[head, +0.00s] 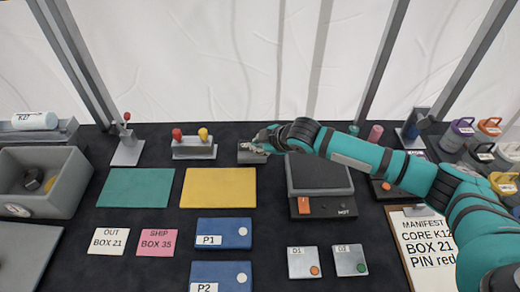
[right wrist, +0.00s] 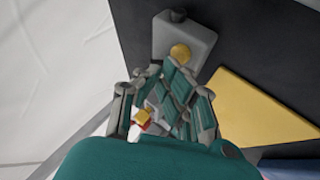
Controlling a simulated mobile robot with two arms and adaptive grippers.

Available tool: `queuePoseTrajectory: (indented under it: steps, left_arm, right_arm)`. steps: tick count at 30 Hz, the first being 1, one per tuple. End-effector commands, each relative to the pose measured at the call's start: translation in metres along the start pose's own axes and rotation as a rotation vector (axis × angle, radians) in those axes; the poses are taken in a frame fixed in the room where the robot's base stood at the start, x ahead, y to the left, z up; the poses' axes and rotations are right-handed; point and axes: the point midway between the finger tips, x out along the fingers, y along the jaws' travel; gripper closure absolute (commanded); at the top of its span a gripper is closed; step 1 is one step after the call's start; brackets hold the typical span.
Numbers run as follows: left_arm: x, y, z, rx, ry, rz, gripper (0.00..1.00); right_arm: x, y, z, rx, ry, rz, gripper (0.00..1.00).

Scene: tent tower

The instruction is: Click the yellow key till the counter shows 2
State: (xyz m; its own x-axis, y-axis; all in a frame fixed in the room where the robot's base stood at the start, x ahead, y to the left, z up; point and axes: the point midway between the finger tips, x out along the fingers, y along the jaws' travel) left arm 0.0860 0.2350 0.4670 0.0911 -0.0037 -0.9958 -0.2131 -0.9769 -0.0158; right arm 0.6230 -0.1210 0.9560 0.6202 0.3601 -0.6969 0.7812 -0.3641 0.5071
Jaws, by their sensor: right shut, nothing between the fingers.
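A small grey box (head: 246,158) stands at the back middle of the dark table, partly covered by my right gripper (head: 262,141). In the right wrist view the box (right wrist: 190,38) carries a round yellow key (right wrist: 180,54). My right gripper (right wrist: 172,75) is shut and empty, with its fingertips close to the key; I cannot tell whether they touch it. No counter reading can be made out in either view. My left gripper is not in view.
A stand with red and yellow knobs (head: 194,150) is just left of the box. A yellow mat (head: 218,188) lies in front of it. A dark device with an orange switch (head: 320,188) is to the right, under my right arm. A grey bin (head: 60,200) is far left.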

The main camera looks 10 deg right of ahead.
Motion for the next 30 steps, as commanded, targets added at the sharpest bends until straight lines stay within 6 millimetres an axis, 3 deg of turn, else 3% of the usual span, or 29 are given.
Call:
queuePoseTrajectory:
  steps: [30]
  left_arm:
    - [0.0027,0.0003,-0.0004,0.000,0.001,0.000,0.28]
  right_arm:
    - [0.0075,-0.0056,0.0055,0.000,0.000,0.000,1.00]
